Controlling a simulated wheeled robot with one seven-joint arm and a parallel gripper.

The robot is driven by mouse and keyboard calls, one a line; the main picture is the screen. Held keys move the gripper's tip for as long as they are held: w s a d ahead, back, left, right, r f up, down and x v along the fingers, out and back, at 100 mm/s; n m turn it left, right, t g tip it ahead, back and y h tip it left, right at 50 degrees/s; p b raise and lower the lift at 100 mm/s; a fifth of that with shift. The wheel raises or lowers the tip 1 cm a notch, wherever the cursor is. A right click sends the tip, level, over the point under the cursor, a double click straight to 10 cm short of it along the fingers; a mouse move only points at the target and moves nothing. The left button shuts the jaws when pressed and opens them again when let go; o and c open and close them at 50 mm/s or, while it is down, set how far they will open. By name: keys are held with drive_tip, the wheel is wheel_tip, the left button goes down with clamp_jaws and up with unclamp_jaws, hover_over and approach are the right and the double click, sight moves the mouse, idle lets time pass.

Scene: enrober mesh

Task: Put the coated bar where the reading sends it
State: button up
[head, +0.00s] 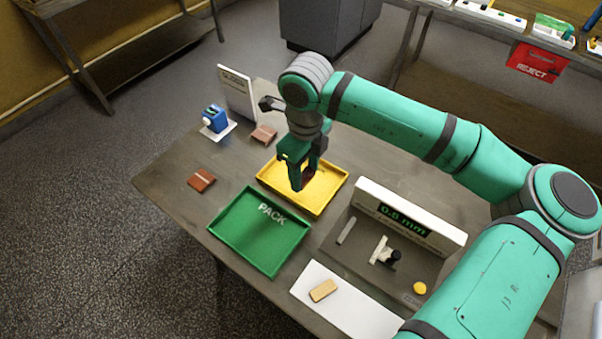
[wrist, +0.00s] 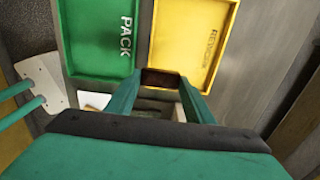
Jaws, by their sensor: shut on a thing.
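My gripper (head: 303,182) is shut on a dark brown coated bar (head: 308,178). It holds the bar over the yellow tray (head: 271,181) in the head view; I cannot tell its exact height. In the wrist view the bar (wrist: 160,79) sits between the fingertips at the near end of the yellow tray (wrist: 208,88), whose lettering is hard to read. The green tray (head: 245,250) marked PACK is empty beside it. The gauge display (head: 406,220) seems to read 0.8 mm. A red REJECT sign (head: 538,64) hangs on the back bench.
A reddish-brown bar (head: 201,180) and a paler brown piece (head: 264,134) lie on the table. A blue device (head: 215,118) stands by an upright card (head: 238,92). A tan bar (head: 322,290) lies on a white strip (head: 350,308). A yellow button (head: 420,288) is on the gauge base.

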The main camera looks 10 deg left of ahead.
drive_tip(key=w+f, duration=0.1)
drive_tip(key=f, duration=0.1)
drive_tip(key=w+a+f, duration=0.1)
drive_tip(key=w+f, duration=0.1)
drive_tip(key=w+a+f, duration=0.1)
drive_tip(key=w+f, duration=0.1)
drive_tip(key=shift+w+a, duration=0.15)
drive_tip(key=shift+w+f, duration=0.2)
drive_tip(key=shift+f, duration=1.55)
drive_tip(key=o, duration=0.8)
drive_tip(key=shift+a+f, duration=0.1)
wheel_tip(320, 180, up, 12)
drive_tip(key=shift+r, duration=0.15)
drive_tip(key=shift+s, duration=0.1)
